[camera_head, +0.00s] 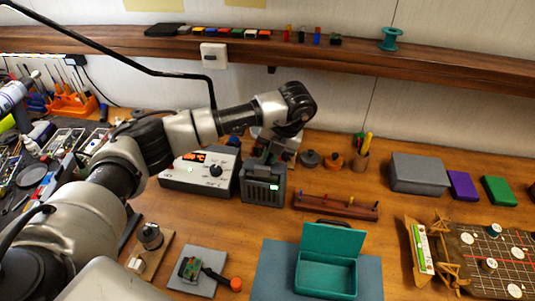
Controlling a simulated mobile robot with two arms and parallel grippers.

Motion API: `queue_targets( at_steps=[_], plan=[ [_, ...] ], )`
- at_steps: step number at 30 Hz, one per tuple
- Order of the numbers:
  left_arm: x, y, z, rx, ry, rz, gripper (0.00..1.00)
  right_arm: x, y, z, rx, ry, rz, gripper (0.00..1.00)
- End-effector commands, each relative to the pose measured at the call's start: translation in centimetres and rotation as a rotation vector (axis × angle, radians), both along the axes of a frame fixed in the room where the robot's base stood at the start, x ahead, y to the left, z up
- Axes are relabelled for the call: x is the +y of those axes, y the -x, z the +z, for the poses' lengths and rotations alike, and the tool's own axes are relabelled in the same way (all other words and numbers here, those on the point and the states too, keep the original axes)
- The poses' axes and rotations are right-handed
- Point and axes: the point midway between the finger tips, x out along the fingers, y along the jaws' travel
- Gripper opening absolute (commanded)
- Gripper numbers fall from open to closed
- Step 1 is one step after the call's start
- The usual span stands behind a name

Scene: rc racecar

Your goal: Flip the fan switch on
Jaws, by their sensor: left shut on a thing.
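My left arm comes in from the left and bends down at its wrist over the back of the bench. My left gripper (264,154) points down at the top of a dark grey box with a slatted front (258,191), which looks like the fan unit. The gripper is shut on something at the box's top. The fingertips are small and dark there, and I cannot make out the switch itself. A small pale green spot shows on the box's front. My right gripper is not in view.
A pale control station (186,179) with a knob and red display stands left of the box. A wooden rack (336,207) is at its right. A teal open box (328,262) and a grey case (419,173) lie further right. A wall shelf (440,61) runs behind.

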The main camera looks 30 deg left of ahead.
Motion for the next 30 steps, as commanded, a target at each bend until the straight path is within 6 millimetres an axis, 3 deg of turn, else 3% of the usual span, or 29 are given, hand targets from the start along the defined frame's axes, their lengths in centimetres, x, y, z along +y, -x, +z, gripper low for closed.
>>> queue_targets(
  at_steps=[23,24,28,30],
  plan=[
    [-0.41,-0.12,-0.14,0.027,-0.103,0.000,0.00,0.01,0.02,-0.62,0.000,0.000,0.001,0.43],
    [-0.41,-0.12,-0.14,0.027,-0.103,0.000,0.15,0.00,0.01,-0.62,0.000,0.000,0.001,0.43],
    [-0.42,-0.12,-0.15,0.027,-0.103,0.000,0.35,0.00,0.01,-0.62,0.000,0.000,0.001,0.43],
    [-0.42,-0.11,-0.16,0.026,-0.102,0.000,0.36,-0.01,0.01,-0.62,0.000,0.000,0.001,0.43]
  ],
)
